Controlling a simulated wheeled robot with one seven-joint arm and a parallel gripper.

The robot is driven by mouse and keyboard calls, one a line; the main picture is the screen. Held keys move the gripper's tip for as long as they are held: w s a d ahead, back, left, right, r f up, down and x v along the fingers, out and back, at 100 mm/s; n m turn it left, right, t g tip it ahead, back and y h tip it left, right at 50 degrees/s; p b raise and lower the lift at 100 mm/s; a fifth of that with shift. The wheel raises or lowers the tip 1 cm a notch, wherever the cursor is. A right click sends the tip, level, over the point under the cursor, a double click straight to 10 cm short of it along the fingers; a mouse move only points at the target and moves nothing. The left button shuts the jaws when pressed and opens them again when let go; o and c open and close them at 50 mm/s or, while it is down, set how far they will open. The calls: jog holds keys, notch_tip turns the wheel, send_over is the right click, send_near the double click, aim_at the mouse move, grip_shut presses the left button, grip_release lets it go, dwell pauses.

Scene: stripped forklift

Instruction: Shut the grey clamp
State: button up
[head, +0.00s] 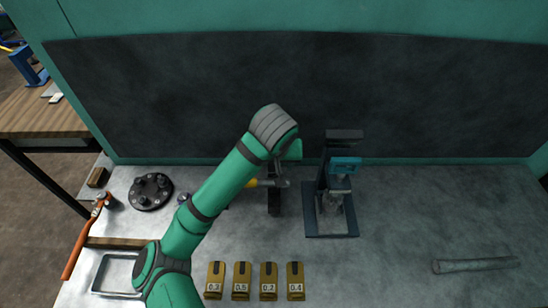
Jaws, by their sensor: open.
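The grey clamp (280,184) appears to be the small grey piece with a yellow grip (253,183), on the metal bench behind my arm. Part of it is hidden, and I cannot tell how far its lever is swung. My green arm reaches up from the lower left and bends down over this spot. My gripper (276,168) is open, but mostly hidden below my wrist, close above the clamp. I cannot tell whether it touches the clamp.
A dark stand with a blue head (345,164) stands just right of the clamp. Several numbered yellow blocks (241,281) line the front. A clear rod (475,265) lies right.

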jog(key=v, duration=0.7)
jog(key=shift+r, duration=0.2)
